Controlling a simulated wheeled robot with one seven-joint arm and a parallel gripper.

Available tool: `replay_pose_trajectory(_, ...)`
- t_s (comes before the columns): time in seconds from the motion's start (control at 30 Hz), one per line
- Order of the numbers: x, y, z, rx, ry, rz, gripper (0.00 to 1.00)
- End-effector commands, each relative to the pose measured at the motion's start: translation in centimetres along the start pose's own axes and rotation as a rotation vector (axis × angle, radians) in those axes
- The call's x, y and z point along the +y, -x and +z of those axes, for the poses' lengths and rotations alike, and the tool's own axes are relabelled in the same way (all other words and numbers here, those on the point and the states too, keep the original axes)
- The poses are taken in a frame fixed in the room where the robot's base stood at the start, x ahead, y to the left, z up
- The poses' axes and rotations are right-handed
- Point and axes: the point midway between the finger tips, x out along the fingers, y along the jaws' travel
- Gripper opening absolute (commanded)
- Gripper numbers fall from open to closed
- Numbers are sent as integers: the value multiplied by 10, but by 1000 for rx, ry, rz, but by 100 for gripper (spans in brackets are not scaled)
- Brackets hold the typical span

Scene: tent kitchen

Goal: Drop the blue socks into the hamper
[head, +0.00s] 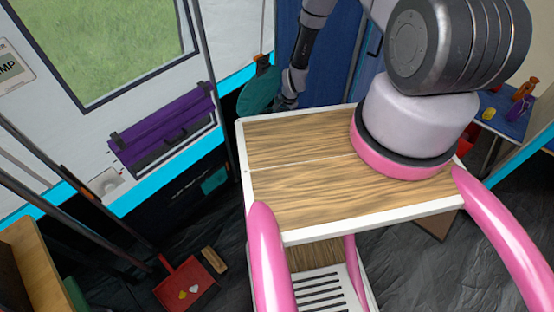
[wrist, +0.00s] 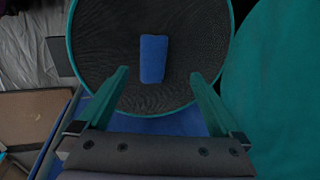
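The hamper (wrist: 187,88) shows in the wrist view as a round dark mesh container with a teal rim, seen from above through its open top. The rolled blue socks (wrist: 152,50) show inside the rim's circle, apart from both fingers; I cannot tell whether they rest on the bottom. My gripper (wrist: 159,74) is open and empty, its teal fingers spread over the near part of the hamper. In the head view, the end of my arm is at the upper middle, beside a dark teal rounded shape (head: 259,92); the fingertips are hard to make out.
A wood-topped cart (head: 300,190) with pink rails is in front of me. A large teal surface (wrist: 285,80) fills the wrist view's right side.

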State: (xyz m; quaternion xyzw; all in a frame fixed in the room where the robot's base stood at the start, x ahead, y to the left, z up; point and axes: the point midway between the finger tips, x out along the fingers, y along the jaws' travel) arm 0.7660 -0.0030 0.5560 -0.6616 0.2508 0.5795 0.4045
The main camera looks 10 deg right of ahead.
Motion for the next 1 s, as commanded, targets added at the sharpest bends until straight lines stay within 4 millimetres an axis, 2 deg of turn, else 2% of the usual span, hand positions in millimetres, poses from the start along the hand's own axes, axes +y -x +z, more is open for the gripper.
replay_pose_trajectory(0.27,0,7,0,0,0,0,100)
replay_pose_trajectory(0.37,-1,21,-1,0,0,0,100)
replay_pose_trajectory(0.7,0,87,0,1,0,-1,100)
replay_pose_trajectory(0.83,0,102,0,0,0,0,100)
replay_pose_trajectory(1.0,0,108,0,0,0,0,100)
